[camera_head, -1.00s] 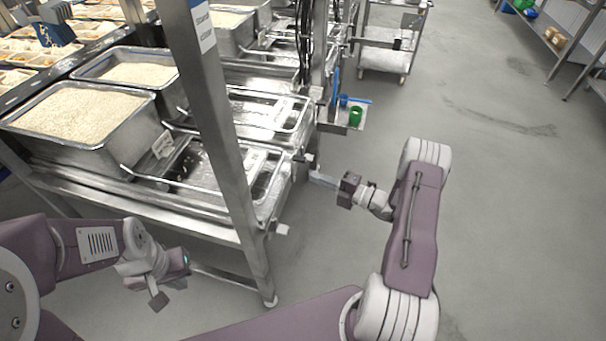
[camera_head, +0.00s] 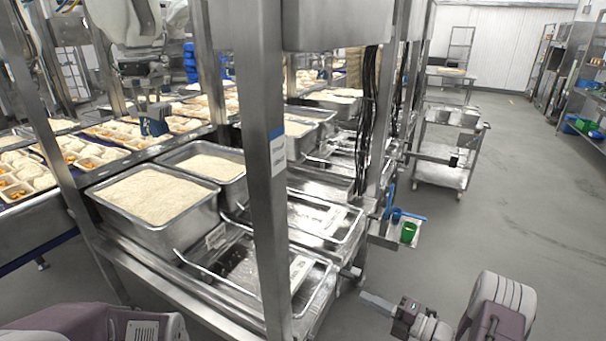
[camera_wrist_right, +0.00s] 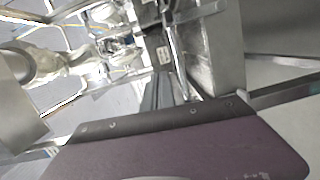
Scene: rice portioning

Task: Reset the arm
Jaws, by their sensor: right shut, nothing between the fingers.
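My right gripper (camera_head: 365,297) is at the lower right of the head view, in front of the right end of the steel rack. Its fingers are shut and empty, pointing left toward the rack. Whether it touches the rack is not clear. The purple and white right arm (camera_head: 497,310) is bent, with its lower part cut off by the frame. Part of my left arm (camera_head: 95,322) shows at the bottom left; its gripper is out of view.
A steel rack with an upright post (camera_head: 263,180) holds a rice pan (camera_head: 165,231) and wire-handled trays. A green cup (camera_head: 408,232) stands on a small side shelf. A wheeled cart (camera_head: 440,177) is behind. The grey floor (camera_head: 530,220) at right is clear.

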